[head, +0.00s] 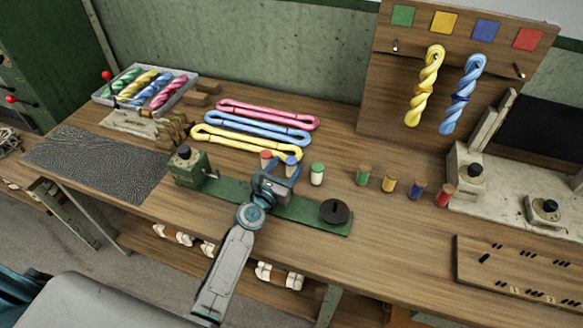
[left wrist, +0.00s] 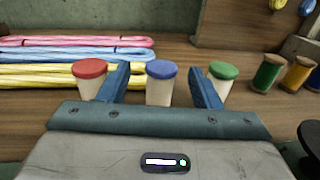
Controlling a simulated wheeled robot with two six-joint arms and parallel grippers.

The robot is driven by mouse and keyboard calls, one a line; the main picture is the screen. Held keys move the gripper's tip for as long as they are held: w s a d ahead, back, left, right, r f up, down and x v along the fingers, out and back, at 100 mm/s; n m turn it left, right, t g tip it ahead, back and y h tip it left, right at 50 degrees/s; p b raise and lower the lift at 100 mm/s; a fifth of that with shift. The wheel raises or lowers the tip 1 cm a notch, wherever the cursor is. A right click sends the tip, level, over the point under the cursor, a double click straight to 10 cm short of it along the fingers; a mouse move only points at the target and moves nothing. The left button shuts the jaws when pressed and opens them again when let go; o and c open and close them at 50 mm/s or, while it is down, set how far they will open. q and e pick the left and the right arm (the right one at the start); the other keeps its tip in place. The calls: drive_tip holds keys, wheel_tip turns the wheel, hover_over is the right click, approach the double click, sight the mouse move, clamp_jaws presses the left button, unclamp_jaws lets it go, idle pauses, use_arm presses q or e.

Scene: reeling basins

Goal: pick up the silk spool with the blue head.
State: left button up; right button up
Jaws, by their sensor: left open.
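The silk spool with the blue head (left wrist: 161,84) stands upright on the table, with a cream body, between a red-headed spool (left wrist: 89,78) and a green-headed spool (left wrist: 222,82). In the head view the blue-headed spool (head: 291,161) is partly covered by my gripper. My left gripper (head: 282,168) is open, just in front of this row. In the left wrist view its two blue fingers (left wrist: 162,84) are either side of the blue-headed spool, with space on both sides; I cannot tell how deep they reach. My right gripper is not in view.
Pink, blue and yellow skeins (head: 255,128) lie behind the row. Several coloured thread spools (head: 389,183) stand to the right. A green plate with a black disc (head: 335,211) lies under and beside my gripper. A board with hanging skeins (head: 385,75) stands at the back.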

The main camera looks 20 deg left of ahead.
sight(289, 165)
use_arm(q)
drive_tip(key=w, duration=0.3)
drive_tip(key=shift+w+d+f, duration=0.1)
drive_tip(key=shift+w+d, duration=0.2)
drive_tip(key=shift+d, duration=0.1)
drive_tip(key=shift+s, duration=0.1)
drive_tip(key=c, duration=1)
drive_tip(key=shift+c, duration=0.2)
